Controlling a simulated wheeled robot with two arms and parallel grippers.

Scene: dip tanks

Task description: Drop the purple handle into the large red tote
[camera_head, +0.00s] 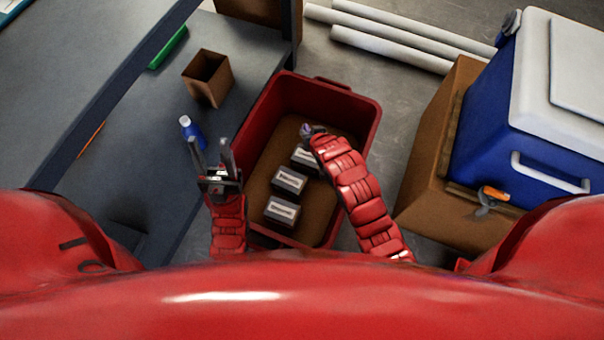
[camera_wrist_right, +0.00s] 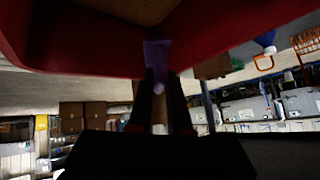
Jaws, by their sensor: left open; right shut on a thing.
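The large red tote (camera_head: 370,108) stands on the floor in the middle of the head view, its open top facing up. My right gripper (camera_head: 307,129) is over the tote's inside, towards its far end, and its arm hides part of the tote. It is shut on the purple handle (camera_wrist_right: 157,55), which shows between the two fingers in the right wrist view. The tote's red wall (camera_wrist_right: 80,45) spans the top of that view.
Three dark boxes with white labels (camera_head: 290,180) lie in the tote. A blue bottle (camera_head: 194,133), an open brown box (camera_head: 208,78) and a green item (camera_head: 168,47) are on the grey table. A blue cooler (camera_head: 500,110) on a cardboard box (camera_head: 432,200) stands right.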

